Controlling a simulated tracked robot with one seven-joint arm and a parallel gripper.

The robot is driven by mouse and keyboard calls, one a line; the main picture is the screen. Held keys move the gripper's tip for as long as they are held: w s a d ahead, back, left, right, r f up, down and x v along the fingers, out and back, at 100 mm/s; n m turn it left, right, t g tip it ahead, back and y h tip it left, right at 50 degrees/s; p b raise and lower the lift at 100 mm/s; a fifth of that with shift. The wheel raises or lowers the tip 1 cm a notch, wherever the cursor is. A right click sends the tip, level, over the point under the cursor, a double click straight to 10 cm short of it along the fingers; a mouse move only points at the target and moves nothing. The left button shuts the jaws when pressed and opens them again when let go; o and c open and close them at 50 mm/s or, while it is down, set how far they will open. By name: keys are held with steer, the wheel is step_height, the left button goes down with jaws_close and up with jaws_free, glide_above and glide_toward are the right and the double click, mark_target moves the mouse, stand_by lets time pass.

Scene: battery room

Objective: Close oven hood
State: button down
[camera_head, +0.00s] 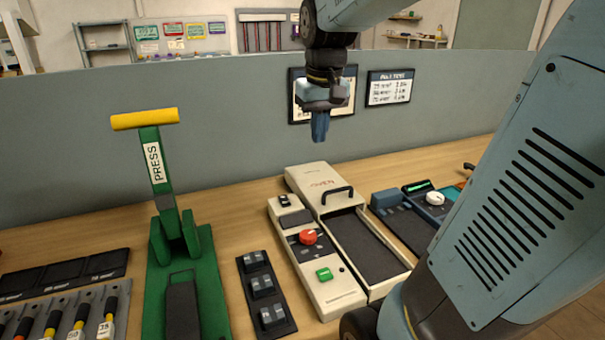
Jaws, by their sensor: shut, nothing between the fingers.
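The oven (327,290) is a cream bench unit on the wooden worktop, right of the middle. Its cream hood (309,181) with a black handle (338,193) sits at the rear end, so the dark flat bed (377,250) in front is uncovered. A control strip on its left side carries a red knob (308,237) and a green button (324,274). My gripper (319,138) points down in the air above and behind the hood, apart from it. Its blue fingers are together and hold nothing.
A green press (188,270) with a raised yellow-topped lever stands at left. A dark strip of metal blocks (262,290) lies between press and oven. A blue-grey device (419,212) stands right of the oven. A grey partition (230,125) runs behind the bench.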

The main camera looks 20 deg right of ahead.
steer(key=w+d+f+g, duration=0.3)
steer(key=w+d, duration=0.1)
steer(key=w, duration=0.6)
steer(key=g, duration=0.2)
glide_above(320, 191)
step_height(320, 191, down, 16)
steer(key=shift+w+f, duration=0.1)
steer(key=shift+s+f, duration=0.15)
steer(key=shift+s, duration=0.95)
steer(key=shift+s+f, duration=0.2)
steer(key=shift+s, duration=0.65)
